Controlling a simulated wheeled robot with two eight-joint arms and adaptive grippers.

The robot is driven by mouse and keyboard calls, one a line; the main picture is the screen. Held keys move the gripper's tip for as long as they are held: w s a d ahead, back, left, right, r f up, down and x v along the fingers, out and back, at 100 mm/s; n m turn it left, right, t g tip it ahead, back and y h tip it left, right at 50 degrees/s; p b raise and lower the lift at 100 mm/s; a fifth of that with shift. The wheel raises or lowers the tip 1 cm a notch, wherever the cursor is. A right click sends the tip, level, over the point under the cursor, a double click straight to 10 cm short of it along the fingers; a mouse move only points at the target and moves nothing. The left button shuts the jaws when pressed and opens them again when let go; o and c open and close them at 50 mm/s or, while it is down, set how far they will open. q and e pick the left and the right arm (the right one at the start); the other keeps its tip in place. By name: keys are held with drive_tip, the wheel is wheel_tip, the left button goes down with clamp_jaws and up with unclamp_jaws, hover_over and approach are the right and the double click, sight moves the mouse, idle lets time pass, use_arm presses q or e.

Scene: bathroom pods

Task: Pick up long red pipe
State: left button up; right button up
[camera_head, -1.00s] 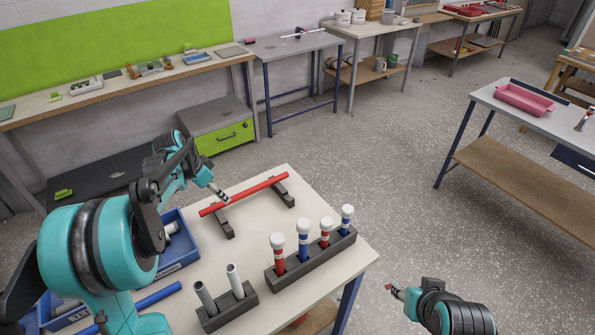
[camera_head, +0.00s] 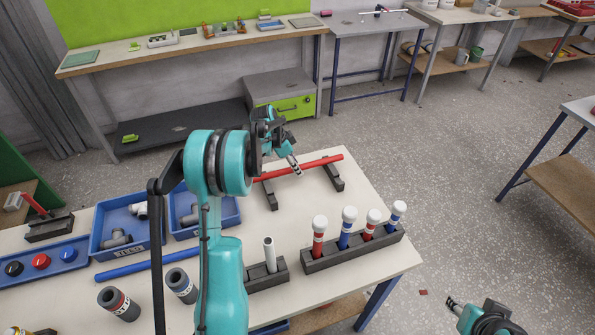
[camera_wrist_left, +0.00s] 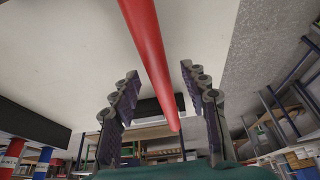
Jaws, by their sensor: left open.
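The long red pipe (camera_head: 322,163) lies across two dark supports on the white table; my left arm hides its left end. My left gripper (camera_head: 296,168) is at the pipe, near the middle of its visible length. In the left wrist view the red pipe (camera_wrist_left: 150,45) runs down from the top edge and its lower end shows between the two spread fingers of the left gripper (camera_wrist_left: 165,105). Gaps show on both sides of it. My right gripper (camera_head: 452,302) is at the lower right, away from the table; its jaws are too small to read.
A dark rack (camera_head: 352,249) holds red and blue white-capped tubes in front of the pipe. A smaller block (camera_head: 268,277) holds a grey tube. Blue bins (camera_head: 120,232) with grey fittings and a blue pipe (camera_head: 135,269) are at left.

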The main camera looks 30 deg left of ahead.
use_arm(q)
drive_tip(key=shift+r, duration=0.1)
clamp_jaws()
